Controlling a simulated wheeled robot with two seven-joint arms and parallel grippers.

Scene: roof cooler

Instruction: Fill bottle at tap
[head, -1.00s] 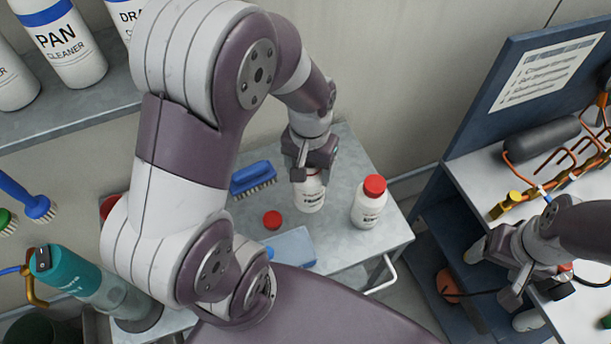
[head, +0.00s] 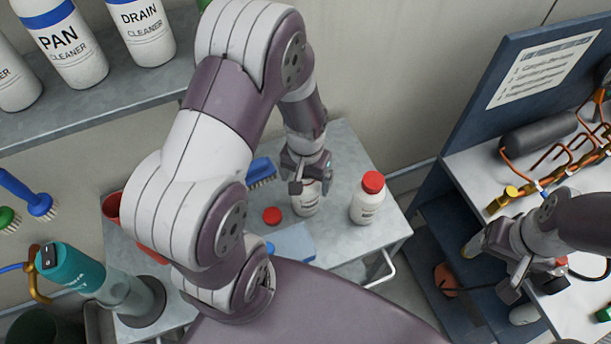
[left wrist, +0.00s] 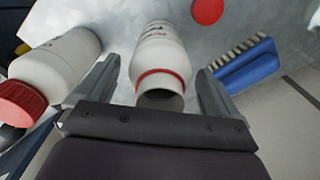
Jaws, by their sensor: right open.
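An uncapped white bottle (head: 305,201) stands on the grey bench (head: 345,245), its neck pointing up into my left gripper (head: 308,182). In the left wrist view this bottle (left wrist: 162,48) shows a red ring around a dark open mouth. The fingers of my left gripper (left wrist: 157,75) are spread on both sides of it, with small gaps. A loose red cap (head: 272,215) lies on the bench to the left. A brass tap-like spout (head: 38,288) shows at the far left. My right gripper (head: 512,280) is open beside the bench at right.
A capped white bottle (head: 367,203) stands close on the right. A blue brush (head: 262,171) and a blue flat item (head: 292,243) lie nearby. A teal cylinder (head: 75,272) stands at left. Cleaner bottles (head: 140,30) fill the upper shelf. Copper pipework (head: 560,170) is at right.

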